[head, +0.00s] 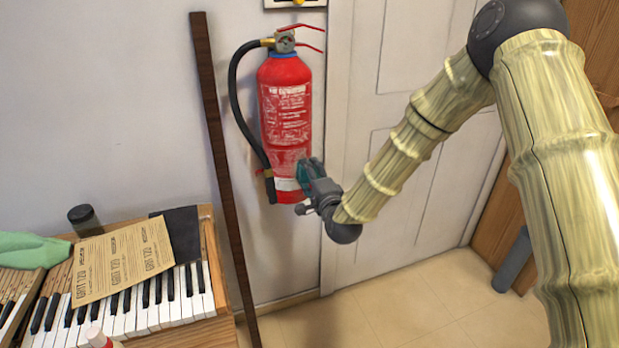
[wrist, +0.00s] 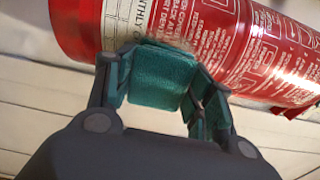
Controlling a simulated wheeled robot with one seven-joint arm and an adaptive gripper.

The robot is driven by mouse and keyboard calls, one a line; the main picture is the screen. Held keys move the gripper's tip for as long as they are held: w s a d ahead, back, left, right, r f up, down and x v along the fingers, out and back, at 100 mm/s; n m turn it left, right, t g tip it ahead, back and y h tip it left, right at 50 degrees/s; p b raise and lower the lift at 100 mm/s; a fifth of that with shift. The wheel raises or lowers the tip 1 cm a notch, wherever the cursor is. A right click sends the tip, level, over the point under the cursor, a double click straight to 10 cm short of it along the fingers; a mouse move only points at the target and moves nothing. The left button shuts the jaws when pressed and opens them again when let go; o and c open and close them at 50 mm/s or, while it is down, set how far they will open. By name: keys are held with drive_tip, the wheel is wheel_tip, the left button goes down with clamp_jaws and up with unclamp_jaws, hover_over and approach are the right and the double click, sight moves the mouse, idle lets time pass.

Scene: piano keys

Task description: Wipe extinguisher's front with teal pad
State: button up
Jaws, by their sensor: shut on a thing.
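The red fire extinguisher (head: 285,125) hangs upright on the wall, with a black hose on its left and a printed front. In the wrist view the extinguisher (wrist: 255,45) lies across the top of the picture, with white lettering and a pale label. My gripper (head: 308,180) is at the lower right of its body. In the wrist view my gripper (wrist: 162,95) is shut on the teal pad (wrist: 160,75). The pad's far edge meets the extinguisher's surface near the pale label; it appears to touch, though exact contact is hard to tell.
A wooden strip (head: 225,170) leans on the wall left of the extinguisher. A keyboard (head: 150,305) with a sandpaper sheet (head: 122,262), a dark jar (head: 85,220) and a green cloth (head: 30,250) stands lower left. A white door (head: 405,150) is behind my arm. Floor (head: 400,300) is clear.

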sight(292, 164)
drive_tip(key=shift+s+a+r+b, duration=0.1)
drive_tip(key=shift+s+a, duration=0.1)
drive_tip(key=shift+a, duration=0.45)
drive_tip(key=shift+s+a+b, duration=0.1)
drive_tip(key=shift+s+a, duration=0.1)
drive_tip(key=shift+a, duration=0.45)
drive_tip(key=shift+s+a+r+b, duration=0.1)
drive_tip(key=shift+s+a, duration=0.1)
drive_tip(key=shift+a, duration=0.45)
drive_tip(key=shift+r+p, duration=0.45)
drive_tip(key=shift+r, duration=0.5)
drive_tip(key=d, duration=0.2)
drive_tip(key=w+d, duration=0.1)
drive_tip(key=d, duration=0.1)
drive_tip(key=shift+f+b, duration=0.1)
drive_tip(key=shift+b, duration=0.2)
drive_tip(key=shift+a, duration=0.1)
drive_tip(key=shift+v, duration=2.95)
drive_tip(key=shift+s+b, duration=0.15)
drive_tip(key=shift+b, duration=0.15)
drive_tip(key=v, duration=0.2)
drive_tip(key=shift+s+d, duration=0.25)
drive_tip(key=shift+s, duration=0.1)
